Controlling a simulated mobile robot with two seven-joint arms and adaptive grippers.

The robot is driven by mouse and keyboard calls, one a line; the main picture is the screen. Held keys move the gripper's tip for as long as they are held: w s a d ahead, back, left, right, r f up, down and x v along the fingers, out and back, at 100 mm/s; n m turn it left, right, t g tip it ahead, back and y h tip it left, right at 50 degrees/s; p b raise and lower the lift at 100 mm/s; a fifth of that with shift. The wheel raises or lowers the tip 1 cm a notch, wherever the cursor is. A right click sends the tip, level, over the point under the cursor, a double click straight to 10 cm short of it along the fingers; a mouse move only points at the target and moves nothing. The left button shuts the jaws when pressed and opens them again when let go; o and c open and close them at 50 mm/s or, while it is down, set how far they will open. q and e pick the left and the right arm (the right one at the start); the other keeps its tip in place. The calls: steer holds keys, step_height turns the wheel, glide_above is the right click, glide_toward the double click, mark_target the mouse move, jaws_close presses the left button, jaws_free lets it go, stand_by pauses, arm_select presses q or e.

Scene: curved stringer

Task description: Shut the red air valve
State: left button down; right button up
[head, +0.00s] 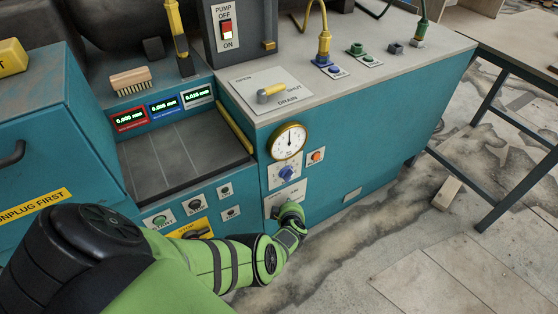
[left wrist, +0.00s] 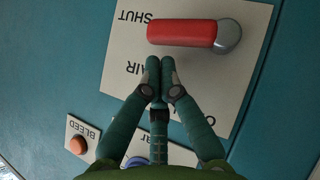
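The red air valve handle (left wrist: 182,33) is in the left wrist view, on a pale plate (left wrist: 125,55) lettered SHUT, AIR and a partly hidden word starting with O. The lettering is upside down. The handle lies level, pointing left from its silver pivot (left wrist: 228,37). My left gripper (left wrist: 160,64) has its fingertips together, with nothing seen between them, just below the handle in the picture. I cannot tell whether they touch it. In the head view my left gripper (head: 290,212) is at the lower plate (head: 275,202); the red handle is hidden there. My right gripper is not in view.
Above the plate are a round gauge (head: 287,141), a blue knob (head: 287,172) and an orange BLEED button (head: 316,156), also in the left wrist view (left wrist: 77,145). A drain lever (head: 271,93) is on the teal cabinet's top. Floor to the right is mostly open, with a wooden block (head: 447,194).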

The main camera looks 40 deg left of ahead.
arm_select(q)
steer(key=s+d+r+p, duration=0.4)
steer(key=d+r+p, duration=0.2)
steer(key=r+p, duration=0.4)
steer(key=shift+p, duration=0.7)
steer(key=shift+s, duration=0.1)
